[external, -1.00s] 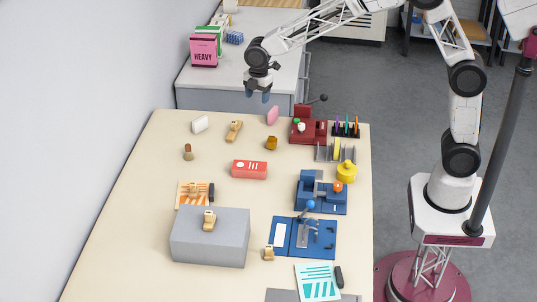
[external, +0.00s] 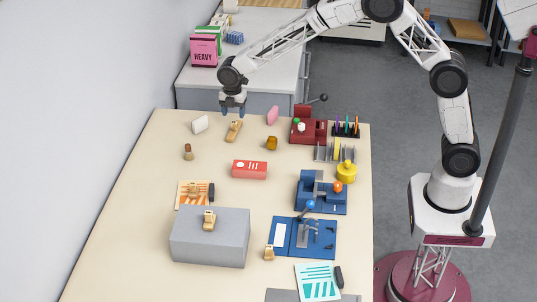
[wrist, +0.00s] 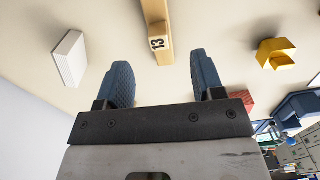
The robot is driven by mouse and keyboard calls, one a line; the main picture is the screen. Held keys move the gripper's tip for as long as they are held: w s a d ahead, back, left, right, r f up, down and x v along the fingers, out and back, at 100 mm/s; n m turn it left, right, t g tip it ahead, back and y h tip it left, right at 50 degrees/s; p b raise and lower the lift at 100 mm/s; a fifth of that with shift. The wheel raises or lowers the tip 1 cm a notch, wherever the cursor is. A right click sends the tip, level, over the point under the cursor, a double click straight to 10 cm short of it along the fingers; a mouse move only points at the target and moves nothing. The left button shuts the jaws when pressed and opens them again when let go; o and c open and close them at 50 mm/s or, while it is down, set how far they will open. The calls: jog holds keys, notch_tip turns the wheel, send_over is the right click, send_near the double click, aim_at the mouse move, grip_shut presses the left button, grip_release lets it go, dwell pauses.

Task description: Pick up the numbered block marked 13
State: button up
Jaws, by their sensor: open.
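The block marked 13 (wrist: 157,32) shows in the wrist view as a light wooden piece with the black number on its end face, between and beyond my fingertips. In the external view the wooden block (external: 234,131) lies at the far end of the table, just below my gripper. My gripper (wrist: 163,80) is open and empty, its two blue textured fingers apart. In the external view my gripper (external: 233,109) hangs above the block, not visibly touching it.
A white block (wrist: 70,58) lies to the left and a yellow piece (wrist: 276,53) to the right. A pink piece (external: 272,116) and a red vise-like device (external: 309,131) stand further right. A red box (external: 249,169) lies nearer the camera. Bare tabletop surrounds the block.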

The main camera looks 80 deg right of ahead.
aim_at(232, 121)
jog(key=shift+f, duration=0.15)
jog(key=shift+f, duration=1.15)
jog(key=shift+f, duration=0.15)
jog(key=shift+d+f, duration=0.1)
jog(key=shift+f, duration=2.35)
grip_shut()
jog(key=shift+r, duration=0.1)
jog(key=shift+r, duration=4.95)
